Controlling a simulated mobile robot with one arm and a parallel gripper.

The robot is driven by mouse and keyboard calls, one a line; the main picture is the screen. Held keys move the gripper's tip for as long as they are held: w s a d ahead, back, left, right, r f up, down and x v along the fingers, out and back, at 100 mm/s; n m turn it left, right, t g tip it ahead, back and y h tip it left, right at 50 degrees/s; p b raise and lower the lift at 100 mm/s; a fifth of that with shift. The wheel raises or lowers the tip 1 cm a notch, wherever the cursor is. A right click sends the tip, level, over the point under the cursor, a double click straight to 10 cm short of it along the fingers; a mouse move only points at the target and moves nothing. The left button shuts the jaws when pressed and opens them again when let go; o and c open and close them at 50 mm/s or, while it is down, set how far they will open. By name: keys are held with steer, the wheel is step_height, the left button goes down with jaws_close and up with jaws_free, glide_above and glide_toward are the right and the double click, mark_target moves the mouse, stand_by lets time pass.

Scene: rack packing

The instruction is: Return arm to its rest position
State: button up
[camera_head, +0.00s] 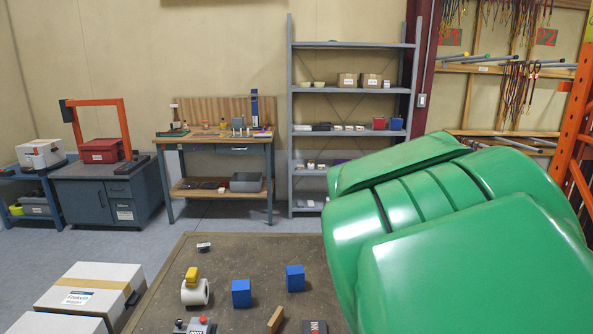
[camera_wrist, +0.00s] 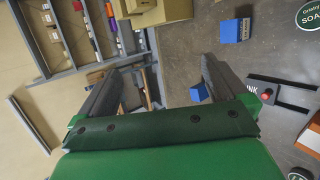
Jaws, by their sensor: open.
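My green arm fills the right side of the head view and hides the right part of the table there; the gripper itself cannot be made out in that view. In the wrist view my gripper (camera_wrist: 160,68) has its two dark fingers spread apart, with nothing held between them. The brown table (camera_head: 225,262) is at the bottom of the head view.
A white roll (camera_head: 195,293) with a yellow object (camera_head: 192,274) stands on the table's left part. White cartons (camera_head: 92,286) are left of the table. A metal shelf rack (camera_head: 354,98) and a workbench (camera_head: 215,139) stand along the back wall. Grey floor lies between.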

steer(key=s+a+f+m+g+y, duration=0.1)
steer(key=s+m+g, duration=0.3)
steer(key=s, duration=0.9)
steer(key=s+a+f+m+g+y, duration=0.1)
steer(key=s+a+f+m+g, duration=0.2)
steer(key=s+m, duration=0.4)
steer(key=s+a+f+m+g+y, duration=0.1)
steer(key=s+m+g, duration=0.4)
steer(key=s, duration=1.5)
steer(key=shift+s+a+f, duration=0.4)
steer(key=shift+a+f, duration=0.1)
steer(key=shift+a, duration=0.25)
